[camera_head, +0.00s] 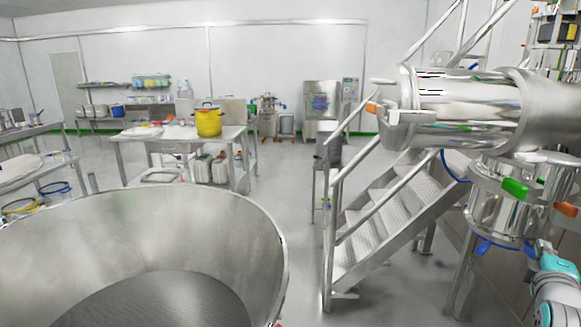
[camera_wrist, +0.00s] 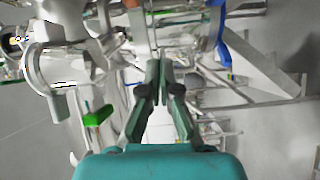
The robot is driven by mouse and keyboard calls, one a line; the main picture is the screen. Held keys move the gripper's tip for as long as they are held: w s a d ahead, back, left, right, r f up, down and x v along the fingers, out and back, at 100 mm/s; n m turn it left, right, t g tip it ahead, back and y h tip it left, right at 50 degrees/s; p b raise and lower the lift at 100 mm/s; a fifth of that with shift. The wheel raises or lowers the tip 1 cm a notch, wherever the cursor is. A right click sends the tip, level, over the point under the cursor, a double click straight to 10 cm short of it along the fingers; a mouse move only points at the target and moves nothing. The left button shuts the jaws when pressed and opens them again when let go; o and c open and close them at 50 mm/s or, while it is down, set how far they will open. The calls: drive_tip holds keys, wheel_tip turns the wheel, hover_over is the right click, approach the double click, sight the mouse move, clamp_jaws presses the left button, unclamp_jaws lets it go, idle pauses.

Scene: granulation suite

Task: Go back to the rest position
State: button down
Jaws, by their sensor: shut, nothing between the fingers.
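My gripper (camera_wrist: 159,68) shows in the wrist view, its two dark fingers brought together at the tips with nothing between them. Steel machine parts with a green handle (camera_wrist: 98,116) and a blue handle (camera_wrist: 228,48) lie beyond the fingers. In the head view, part of my teal and grey arm (camera_head: 556,290) shows at the lower right edge, below the steel vessel. The gripper's fingers are not visible in the head view.
A large open steel bowl (camera_head: 262,225) fills the lower left. Steel stairs (camera_head: 385,217) with handrails stand right of centre. A steel machine (camera_head: 460,105) with green and orange handles is at the right. A yellow pot (camera_head: 208,122) stands on a table behind. Floor is clear between bowl and stairs.

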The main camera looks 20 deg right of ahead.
drive_tip(key=w+a+f+t+y, duration=0.1)
drive_tip(key=w+a+f+y, duration=0.1)
drive_tip(key=a+f, duration=0.5)
drive_tip(key=w+a+f+t+y, duration=0.1)
drive_tip(key=w+a+f+t, duration=0.15)
drive_tip(key=a+f, duration=0.45)
drive_tip(key=s+a+f+m+t+y, duration=0.1)
drive_tip(key=a+f+y, duration=0.1)
drive_tip(key=a+f, duration=0.4)
drive_tip(key=s+a+f+m+y, duration=0.15)
drive_tip(key=a+f, duration=0.25)
drive_tip(key=a, duration=0.4)
drive_tip(key=s+a+f+m+y, duration=0.1)
drive_tip(key=s+a+y, duration=0.3)
drive_tip(key=s+a, duration=0.6)
drive_tip(key=s+a+f+m+y, duration=0.2)
drive_tip(key=s+a+f+y, duration=0.1)
drive_tip(key=s+a, duration=0.7)
drive_tip(key=s+t+y, duration=0.1)
drive_tip(key=s, duration=0.2)
drive_tip(key=shift+s+a, duration=0.2)
drive_tip(key=shift+s, duration=0.2)
drive_tip(key=shift+y, duration=0.25)
